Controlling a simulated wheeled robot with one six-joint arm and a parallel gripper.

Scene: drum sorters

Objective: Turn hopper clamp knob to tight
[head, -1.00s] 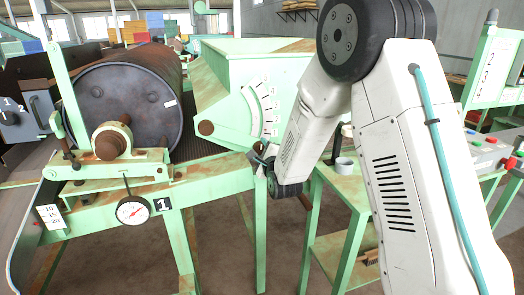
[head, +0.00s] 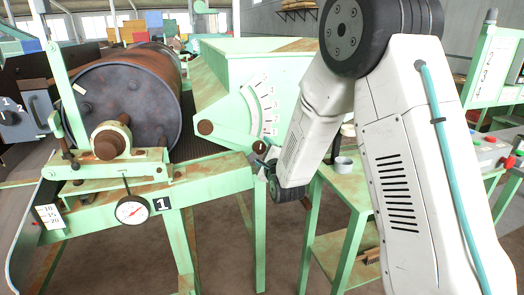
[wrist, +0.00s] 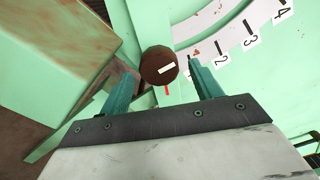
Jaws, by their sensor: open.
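The hopper clamp knob (wrist: 158,66) is a round brown knob with a white mark on its face. It stands on the pale green hopper (wrist: 220,90), close to the numbered scale. In the head view a dark round knob (head: 259,146) shows at the hopper's lower right corner, beside my gripper (head: 264,160). In the wrist view my gripper (wrist: 165,72) is open, with its teal fingers left and right of the knob. I cannot tell whether they touch it. A small red pointer (wrist: 167,91) shows just below the knob.
A curved white scale (wrist: 240,32) with numbers lies to the upper right of the knob. A rusty drum (head: 118,106) stands left of the hopper. A green side table (head: 352,175) with a small grey cup (head: 343,164) stands to the right.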

